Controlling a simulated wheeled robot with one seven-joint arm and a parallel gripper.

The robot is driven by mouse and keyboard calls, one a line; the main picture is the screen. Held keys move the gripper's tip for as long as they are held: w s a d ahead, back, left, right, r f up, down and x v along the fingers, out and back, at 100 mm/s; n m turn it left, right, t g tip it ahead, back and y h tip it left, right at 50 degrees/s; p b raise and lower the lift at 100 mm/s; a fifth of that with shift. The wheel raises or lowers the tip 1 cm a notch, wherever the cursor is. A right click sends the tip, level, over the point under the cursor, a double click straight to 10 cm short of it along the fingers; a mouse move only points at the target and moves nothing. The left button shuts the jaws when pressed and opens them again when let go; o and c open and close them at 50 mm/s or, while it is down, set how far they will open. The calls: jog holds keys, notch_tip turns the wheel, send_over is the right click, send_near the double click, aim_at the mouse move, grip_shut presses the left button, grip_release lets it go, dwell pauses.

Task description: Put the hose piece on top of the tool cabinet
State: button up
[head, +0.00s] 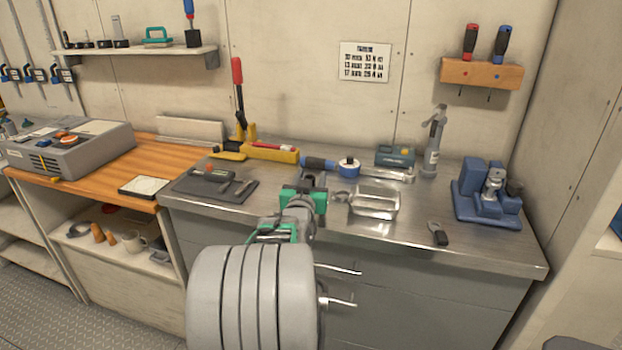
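The tool cabinet is the grey drawer unit with a bare steel top (385,228) in the middle of the head view. My gripper (312,182) is above the front part of this top, seen from behind past my pale arm. I cannot pick out the hose piece with certainty. A grey curved piece (78,230) lies on the shelf under the wooden bench at left and may be it.
On the steel top are a dark mat (246,192) with tools, a yellow and red tool (270,152), a clear tray (375,200), a small dark tool (437,233) and a blue vise-like device (486,208). Drawer handles (340,269) stick out.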

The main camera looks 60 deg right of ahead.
jog(key=shift+r, duration=0.15)
jog(key=v, duration=1.1)
jog(key=shift+s+a, duration=0.1)
jog(key=shift+a, duration=0.1)
jog(key=shift+s+a, duration=0.15)
jog(key=shift+a, duration=0.15)
